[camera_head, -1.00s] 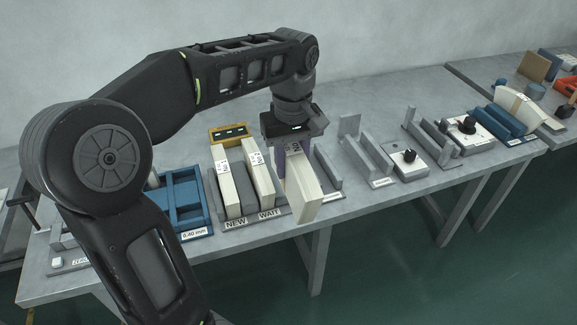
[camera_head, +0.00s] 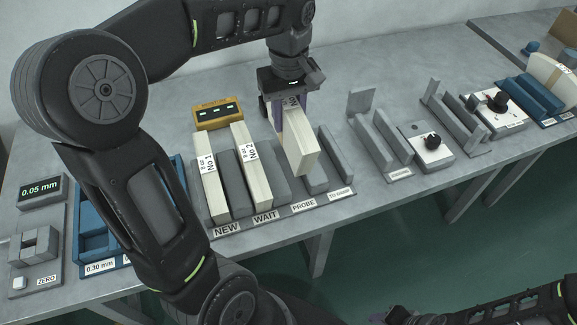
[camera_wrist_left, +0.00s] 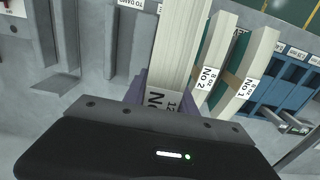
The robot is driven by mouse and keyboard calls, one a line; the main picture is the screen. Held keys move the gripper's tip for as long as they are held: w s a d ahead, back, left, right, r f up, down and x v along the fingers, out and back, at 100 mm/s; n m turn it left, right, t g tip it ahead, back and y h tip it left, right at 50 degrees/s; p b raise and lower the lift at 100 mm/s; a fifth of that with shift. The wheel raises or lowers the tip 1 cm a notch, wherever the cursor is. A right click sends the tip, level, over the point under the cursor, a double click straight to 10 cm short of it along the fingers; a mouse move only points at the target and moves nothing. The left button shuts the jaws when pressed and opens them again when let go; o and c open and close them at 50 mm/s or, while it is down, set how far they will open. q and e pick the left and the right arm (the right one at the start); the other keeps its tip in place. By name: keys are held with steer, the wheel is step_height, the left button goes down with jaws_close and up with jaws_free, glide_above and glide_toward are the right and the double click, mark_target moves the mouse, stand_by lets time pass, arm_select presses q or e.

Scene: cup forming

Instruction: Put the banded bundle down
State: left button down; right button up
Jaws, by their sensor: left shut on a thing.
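My left gripper (camera_head: 290,105) is shut on a cream banded bundle (camera_head: 300,145), gripping it by its far end around the white label. The bundle is long and tilted, and it is over the PROBE slot of the grey rack (camera_head: 342,197); I cannot tell whether it touches the rack. In the left wrist view the held bundle (camera_wrist_left: 180,50) runs away from the jaws. Bundle No 1 (camera_head: 211,190) lies in the NEW slot and bundle No 2 (camera_head: 250,175) in the WAIT slot. The TO DAMP slot looks empty. My right gripper is not seen.
A yellow box with small lights (camera_head: 218,114) stands behind the rack. Grey holders (camera_head: 380,140) and a white box with a black knob (camera_head: 425,145) are to the right. A gauge reading 0.05 mm (camera_head: 40,190) and blue trays (camera_head: 95,225) are to the left.

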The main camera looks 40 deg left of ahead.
mark_target(271, 172)
arm_select(q)
steer(key=shift+f, duration=3.05)
steer(key=shift+f, duration=1.9)
steer(key=shift+f, duration=0.1)
steer(key=c, duration=1)
jaws_free()
